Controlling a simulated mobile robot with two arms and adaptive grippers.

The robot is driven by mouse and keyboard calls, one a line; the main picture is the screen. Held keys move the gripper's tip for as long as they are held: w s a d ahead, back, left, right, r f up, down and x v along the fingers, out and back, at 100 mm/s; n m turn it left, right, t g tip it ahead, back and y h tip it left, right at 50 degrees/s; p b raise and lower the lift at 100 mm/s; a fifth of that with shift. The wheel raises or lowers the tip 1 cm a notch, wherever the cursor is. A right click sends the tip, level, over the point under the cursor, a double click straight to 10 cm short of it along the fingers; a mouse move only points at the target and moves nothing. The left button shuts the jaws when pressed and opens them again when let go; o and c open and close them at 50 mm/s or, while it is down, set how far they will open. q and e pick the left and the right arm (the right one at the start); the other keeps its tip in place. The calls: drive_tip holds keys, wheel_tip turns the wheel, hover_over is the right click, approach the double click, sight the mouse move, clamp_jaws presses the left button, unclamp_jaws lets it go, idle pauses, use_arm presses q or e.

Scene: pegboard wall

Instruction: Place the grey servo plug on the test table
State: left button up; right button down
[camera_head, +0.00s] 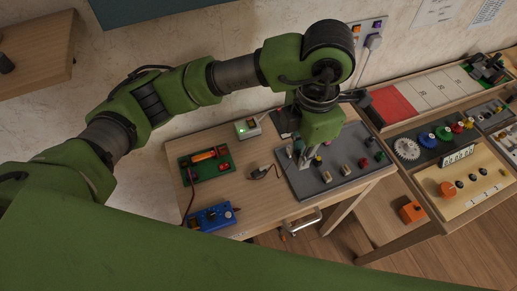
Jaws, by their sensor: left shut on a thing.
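The wooden table (232,182) stands at the centre against the wall. My left gripper (303,160) points down over the left part of a dark grey board (325,188) on this table. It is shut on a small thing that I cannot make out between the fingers. A small grey and dark piece with a dark lead (259,174) lies on the bare wood left of the board; I cannot tell whether it is the grey servo plug. My right gripper is not in view.
The board carries several small beige, red and green parts. A green tray (205,165), a blue unit (213,217) and a pale box with a green light (247,128) occupy the table's left side. A parts bench (470,190) stands at right.

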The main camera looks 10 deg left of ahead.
use_arm(q)
drive_tip(key=shift+w, duration=0.1)
drive_tip(key=w+a+f+p, duration=0.35)
drive_tip(key=w+a, duration=0.25)
drive_tip(key=a, duration=0.2)
hover_over(260, 150)
drive_tip(key=s+d, duration=0.1)
wheel_tip(260, 150, down, 5)
drive_tip(key=shift+s+r+p, duration=0.1)
drive_tip(key=shift+r+p, duration=0.05)
drive_tip(key=shift+p, duration=0.2)
drive_tip(key=shift+w+a+f, duration=0.4)
drive_tip(key=shift+a+f, duration=0.05)
drive_tip(key=shift+f, duration=0.25)
wheel_tip(260, 150, down, 3)
drive_tip(key=shift+a+f+p, duration=0.1)
drive_tip(key=shift+f+p, duration=0.05)
drive_tip(key=shift+p, duration=0.3)
drive_tip(key=shift+w, duration=0.1)
drive_tip(key=shift+f, duration=0.1)
